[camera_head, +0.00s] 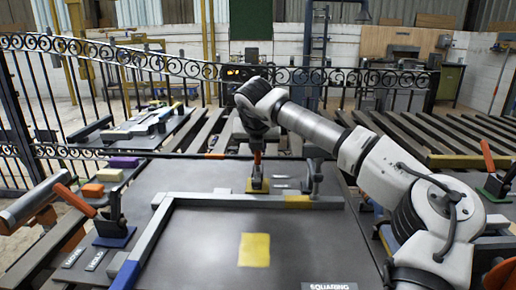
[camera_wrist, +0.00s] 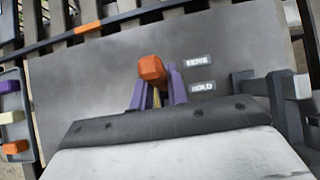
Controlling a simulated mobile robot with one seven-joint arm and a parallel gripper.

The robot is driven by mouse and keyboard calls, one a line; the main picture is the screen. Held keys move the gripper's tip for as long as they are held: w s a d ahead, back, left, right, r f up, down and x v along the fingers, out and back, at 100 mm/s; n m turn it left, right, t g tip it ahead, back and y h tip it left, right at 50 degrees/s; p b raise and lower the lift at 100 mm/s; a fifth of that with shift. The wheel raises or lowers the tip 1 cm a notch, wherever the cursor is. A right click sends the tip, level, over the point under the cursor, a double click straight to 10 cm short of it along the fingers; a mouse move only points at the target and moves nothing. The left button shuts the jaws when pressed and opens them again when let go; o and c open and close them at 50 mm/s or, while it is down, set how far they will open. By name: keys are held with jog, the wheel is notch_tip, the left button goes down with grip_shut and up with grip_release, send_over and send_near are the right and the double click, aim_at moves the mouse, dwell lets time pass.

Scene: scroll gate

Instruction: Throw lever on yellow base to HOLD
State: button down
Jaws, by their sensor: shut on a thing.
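The yellow base (camera_head: 257,185) stands on the dark table at the far side of the metal square in the head view. Its lever (camera_head: 257,160) rises roughly upright from it. My gripper (camera_head: 257,146) is over the lever from above. In the wrist view the orange lever handle (camera_wrist: 152,68) lies between the purple fingers of my gripper (camera_wrist: 157,84), which is shut on it. Two label plates lie to the right there: the lower plate (camera_wrist: 202,86) seems to read HOLD, and the upper plate (camera_wrist: 197,62) is blurred. The yellow base is mostly hidden there.
A blue base (camera_head: 115,238) with an orange-handled lever stands at the left, and a green base (camera_head: 497,190) with another at the right. A grey clamp (camera_head: 313,178) stands close right of the yellow base. The metal square (camera_head: 240,200) and yellow patch (camera_head: 254,250) lie nearer.

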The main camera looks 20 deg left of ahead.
jog(key=shift+r, duration=0.15)
jog(key=c, duration=1.4)
grip_release()
jog(key=shift+o, duration=0.2)
jog(key=b+v, duration=0.1)
jog(key=v, duration=1.2)
jog(key=shift+s+r, duration=0.2)
jog(key=shift+r, duration=0.05)
jog(key=shift+d, duration=0.1)
